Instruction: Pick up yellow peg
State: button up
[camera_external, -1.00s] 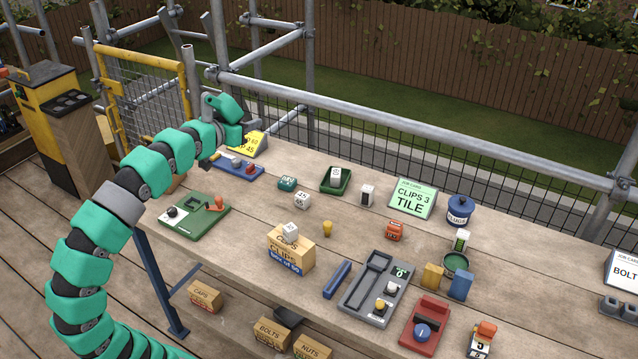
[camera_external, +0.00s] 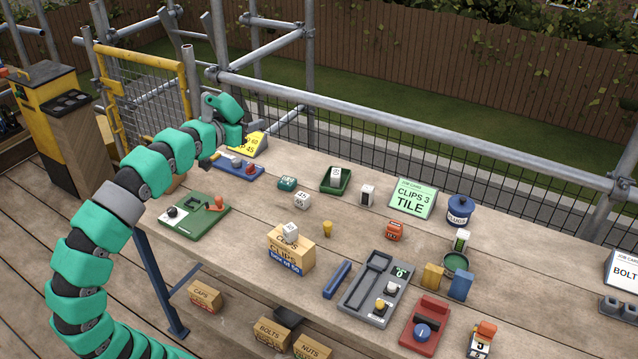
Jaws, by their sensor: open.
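A small yellow peg (camera_external: 327,228) stands upright on the wooden bench, right of the CLIPS box and clear of the things around it. My teal arm rises at the left and bends over the bench's far left end.
A CLIPS box (camera_external: 290,254) with a white cube on top stands just left of the peg. A blue bar (camera_external: 337,279) and a grey tray (camera_external: 350,298) lie in front of it. A green tray (camera_external: 200,225) lies near the left edge.

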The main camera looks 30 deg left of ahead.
jog(key=w+d+f+m+g+p, duration=0.3)
jog(key=w+p, duration=0.2)
jog(key=w, duration=0.2)
jog(key=m+g+p, duration=1.3)
jog(key=p, duration=0.5)
send_over(328, 223)
notch_tip(328, 223, down, 22)
jog(key=f, duration=0.8)
jog(key=shift+w+a+f, duration=0.1)
jog(key=shift+w+a, duration=0.15)
jog(key=shift+w, duration=0.05)
jog(key=shift+s+d+f+b, duration=0.15)
jog(key=shift+f+b, duration=0.1)
jog(key=shift+f, duration=1.1)
jog(key=shift+s+d+f+b, duration=0.1)
jog(key=shift+f+b, duration=0.15)
jog(key=shift+f, duration=1.05)
jog(key=c, duration=1)
